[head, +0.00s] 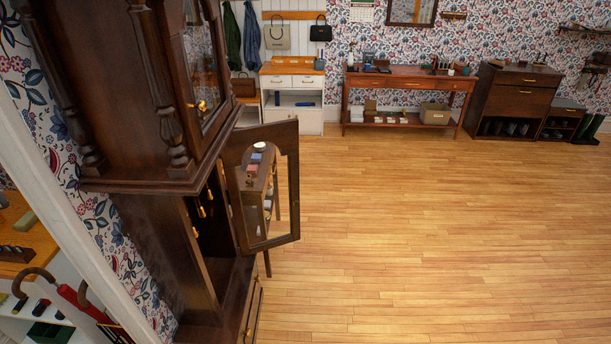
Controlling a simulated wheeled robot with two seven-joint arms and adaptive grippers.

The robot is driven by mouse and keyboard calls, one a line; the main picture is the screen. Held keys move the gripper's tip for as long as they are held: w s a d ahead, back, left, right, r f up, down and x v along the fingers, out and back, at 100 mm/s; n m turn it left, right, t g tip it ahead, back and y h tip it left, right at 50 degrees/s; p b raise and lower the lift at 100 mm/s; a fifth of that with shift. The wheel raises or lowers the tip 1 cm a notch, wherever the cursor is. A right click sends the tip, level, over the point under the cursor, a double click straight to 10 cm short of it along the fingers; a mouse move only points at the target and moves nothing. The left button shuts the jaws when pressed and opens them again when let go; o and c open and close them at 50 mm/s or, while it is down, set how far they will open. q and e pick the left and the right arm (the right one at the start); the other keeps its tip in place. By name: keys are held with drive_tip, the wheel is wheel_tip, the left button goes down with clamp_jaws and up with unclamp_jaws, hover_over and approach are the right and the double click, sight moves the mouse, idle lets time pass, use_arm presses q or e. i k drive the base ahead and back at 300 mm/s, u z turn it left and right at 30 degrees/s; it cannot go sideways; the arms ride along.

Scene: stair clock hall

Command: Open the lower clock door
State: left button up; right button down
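A tall dark wooden clock (162,240) stands at the left, close to the patterned wall. Its lower door (246,225), a dark frame with an arched glass pane, stands swung out to the right, away from the case. The dark opening of the trunk (214,235) shows, with brass-coloured parts (201,209) hanging inside. Through the glass I see a small stand with items on it. The upper glazed door (207,75) has a brass knob and looks shut. Neither of my grippers is in view.
The wooden floor (430,235) to the right of the clock is wide and clear. Along the back wall stand a white cabinet (308,118), a reddish table (388,78) and a dark cabinet (512,90). A white-edged partition and shelves with umbrellas (72,295) are at the lower left.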

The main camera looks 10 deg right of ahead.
sight(284, 134)
drive_tip(key=z, duration=0.9)
drive_tip(key=i, duration=1.95)
